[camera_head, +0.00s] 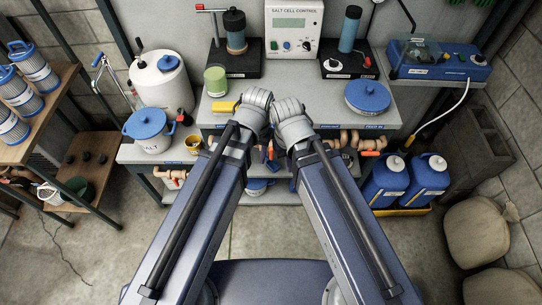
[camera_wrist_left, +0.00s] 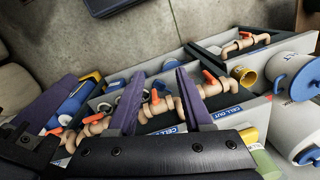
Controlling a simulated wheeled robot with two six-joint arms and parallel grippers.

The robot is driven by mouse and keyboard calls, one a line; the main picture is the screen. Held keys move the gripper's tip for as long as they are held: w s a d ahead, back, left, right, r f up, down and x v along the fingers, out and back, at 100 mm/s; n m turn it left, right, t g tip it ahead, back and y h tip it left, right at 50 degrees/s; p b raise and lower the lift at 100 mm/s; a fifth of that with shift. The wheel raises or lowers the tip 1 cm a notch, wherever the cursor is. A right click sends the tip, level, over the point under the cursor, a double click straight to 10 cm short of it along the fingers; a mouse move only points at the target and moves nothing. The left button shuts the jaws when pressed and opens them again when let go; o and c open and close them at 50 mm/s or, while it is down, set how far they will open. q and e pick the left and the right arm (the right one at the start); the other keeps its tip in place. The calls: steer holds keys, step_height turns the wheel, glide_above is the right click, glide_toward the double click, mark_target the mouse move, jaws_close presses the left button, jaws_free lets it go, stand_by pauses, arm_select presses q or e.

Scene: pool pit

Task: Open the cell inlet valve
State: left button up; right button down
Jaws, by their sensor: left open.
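Copper-coloured pipes with orange valve handles run under the bench front, seen best in the left wrist view. One orange handle (camera_wrist_left: 155,97) shows between the two purple fingers of my left gripper (camera_wrist_left: 160,78), which is open with nothing held. Another orange handle (camera_wrist_left: 211,78) is right of the fingers, and one (camera_wrist_left: 91,118) is left of them. A "CELL OUT" label (camera_wrist_left: 207,122) reads on the bench edge; I cannot read which valve is the cell inlet. In the head view, my forearms and wrists hide most of the middle pipework. My right gripper's jaws are not clearly shown.
Blue jugs (camera_head: 427,180) stand right of the pipework, with sacks (camera_head: 476,232) beyond. A lower side bench carries another blue-lidded pot (camera_head: 150,130).

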mark_target(271, 148)
arm_select(q)
steer(key=w+d+f+n+b, duration=0.1)
steer(key=w+f+b, duration=0.2)
steer(key=w, duration=0.1)
steer(key=w+d+f+n+b, duration=0.1)
steer(key=w+d+f+b, duration=0.1)
steer(key=w+f+b, duration=0.1)
steer(key=w+d+f+h+b, duration=0.1)
steer(key=w+f+b, duration=0.2)
steer(key=w+f, duration=0.2)
steer(key=shift+w+d+n+b, duration=0.3)
steer(key=shift+w+d+n, duration=0.1)
steer(key=shift+w+d, duration=0.15)
steer(key=shift+w, duration=0.1)
step_height(271, 148, down, 8)
steer(key=b, duration=0.8)
steer(key=shift+r, duration=0.1)
jaws_close()
